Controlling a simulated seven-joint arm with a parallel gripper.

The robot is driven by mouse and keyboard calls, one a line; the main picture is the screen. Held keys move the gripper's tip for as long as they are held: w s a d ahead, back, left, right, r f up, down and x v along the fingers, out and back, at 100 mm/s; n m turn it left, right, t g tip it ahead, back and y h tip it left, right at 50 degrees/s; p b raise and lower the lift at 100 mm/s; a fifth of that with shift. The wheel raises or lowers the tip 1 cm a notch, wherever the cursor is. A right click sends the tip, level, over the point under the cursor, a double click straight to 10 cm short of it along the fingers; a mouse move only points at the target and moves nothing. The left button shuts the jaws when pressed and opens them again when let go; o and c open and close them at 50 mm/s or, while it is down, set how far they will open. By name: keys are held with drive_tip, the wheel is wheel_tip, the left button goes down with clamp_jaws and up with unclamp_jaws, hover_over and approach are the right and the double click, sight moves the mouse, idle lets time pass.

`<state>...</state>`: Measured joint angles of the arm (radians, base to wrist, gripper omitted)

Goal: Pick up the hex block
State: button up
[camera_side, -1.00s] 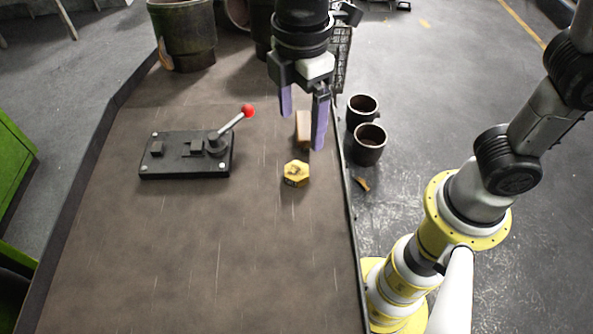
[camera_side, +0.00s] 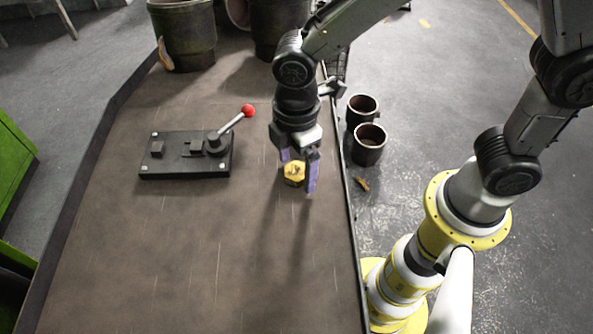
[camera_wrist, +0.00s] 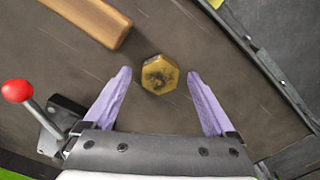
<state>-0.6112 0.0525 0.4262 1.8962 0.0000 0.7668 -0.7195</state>
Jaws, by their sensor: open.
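The yellow hex block (camera_side: 294,175) lies on the brown table, with dark markings on its top. In the side view it shows between my gripper's purple fingers, partly covered by them. My gripper (camera_side: 299,176) points down over the block and is open and empty. In the wrist view the hex block (camera_wrist: 160,74) sits centred between the fingertips and slightly beyond them. The gripper (camera_wrist: 158,76) has a clear gap on both sides of the block. Its exact height over the table is hard to tell.
A black lever fixture (camera_side: 186,158) with a red knob (camera_side: 248,111) stands to the left. A wooden bar (camera_wrist: 92,18) lies near the block in the wrist view. Large pots (camera_side: 184,35) stand at the back. The front table is clear; its right edge is close.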

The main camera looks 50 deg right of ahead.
drive_tip(key=shift+f, duration=0.1)
drive_tip(key=shift+c, duration=0.2)
clamp_jaws()
idle(0.5)
